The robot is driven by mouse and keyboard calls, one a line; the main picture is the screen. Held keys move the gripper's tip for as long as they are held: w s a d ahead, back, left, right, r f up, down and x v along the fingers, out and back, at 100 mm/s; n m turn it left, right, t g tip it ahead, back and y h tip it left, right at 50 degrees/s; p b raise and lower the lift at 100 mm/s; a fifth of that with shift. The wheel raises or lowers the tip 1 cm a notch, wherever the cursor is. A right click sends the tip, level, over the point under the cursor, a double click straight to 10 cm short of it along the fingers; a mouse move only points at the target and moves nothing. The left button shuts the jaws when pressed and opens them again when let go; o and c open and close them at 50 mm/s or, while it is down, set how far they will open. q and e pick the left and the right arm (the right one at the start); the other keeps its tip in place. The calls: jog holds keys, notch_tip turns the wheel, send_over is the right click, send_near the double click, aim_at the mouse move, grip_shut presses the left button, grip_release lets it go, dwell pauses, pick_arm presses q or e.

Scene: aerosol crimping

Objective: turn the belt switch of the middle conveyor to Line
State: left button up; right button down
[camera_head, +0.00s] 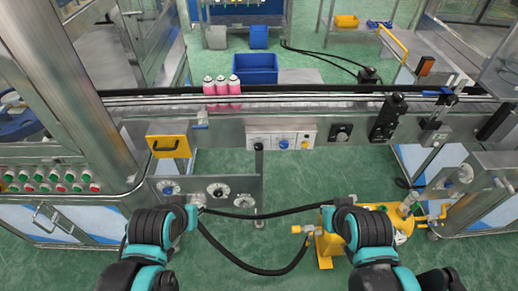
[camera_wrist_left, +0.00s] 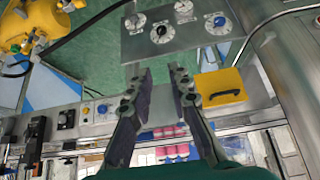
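The middle conveyor (camera_head: 380,100) runs across the head view. Its front holds a white panel (camera_head: 260,142) with a blue knob (camera_head: 283,144) and a yellow knob, and a black knob (camera_head: 341,133). The blue knob also shows in the left wrist view (camera_wrist_left: 102,109). A lower metal plate (camera_head: 200,178) carries a blue knob and dials. I cannot read which is the belt switch. My left gripper (camera_wrist_left: 161,72) is open and empty, its fingertips apart below the dial plate (camera_wrist_left: 195,42) in the wrist view. My right gripper's fingers are hidden in the head view.
Three pink cans (camera_head: 222,90) stand on the conveyor. A yellow handled box (camera_head: 168,146) is at left. A yellow machine (camera_head: 382,232) stands near my right arm, and a black hose (camera_head: 262,271) loops between my arms. Green floor (camera_head: 235,245) shows in front.

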pick_arm(q)
jog(key=o, duration=0.4)
jog(key=shift+t+y, duration=0.6)
jog(key=shift+t, duration=0.1)
jog(key=w, duration=0.3)
jog(key=w+d, duration=0.1)
jog(key=w, duration=0.5)
jog(key=shift+w+d, duration=0.15)
jog(key=shift+d, duration=0.25)
jog(key=shift+o, duration=0.2)
jog(key=t, duration=0.5)
send_near(259, 148)
jog(key=w, duration=0.1)
jog(key=x, duration=0.2)
jog(key=b+x, duration=0.1)
jog(key=x, duration=0.1)
jog(key=b+x, duration=0.1)
jog(key=x, duration=0.2)
jog(key=shift+s+a+f, duration=0.1)
jog(key=shift+f, duration=0.2)
jog(key=shift+w+f+b, duration=0.1)
jog(key=shift+w+b, duration=0.2)
jog(key=shift+w, duration=0.2)
jog(key=c, duration=1.2)
